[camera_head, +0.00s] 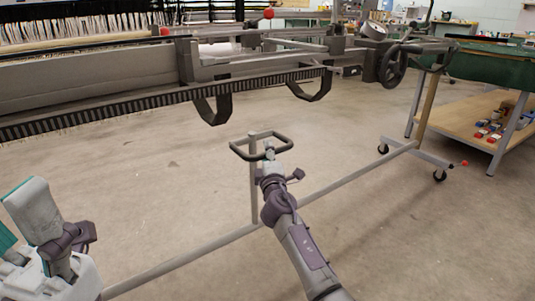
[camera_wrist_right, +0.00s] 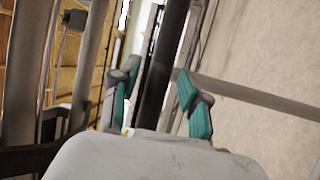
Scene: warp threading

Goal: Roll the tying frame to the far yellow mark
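The tying frame (camera_head: 360,178) is a long grey floor bar on casters, with an upright post and a dark rectangular handle loop (camera_head: 245,154). In the head view my right gripper (camera_head: 269,154) is at the right part of that loop. In the right wrist view my right gripper (camera_wrist_right: 160,95) has its two teal-padded fingers apart, with the dark handle bar (camera_wrist_right: 162,65) between them. A gap shows on the right finger's side of the bar. I see no yellow mark on the floor.
A large loom beam (camera_head: 90,80) with hanging dark straps spans the upper left, with a handwheel (camera_head: 393,66) at its right end. A green-topped bench (camera_head: 490,66) with a loaded wooden shelf stands right. Concrete floor (camera_head: 420,240) is open at the lower right.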

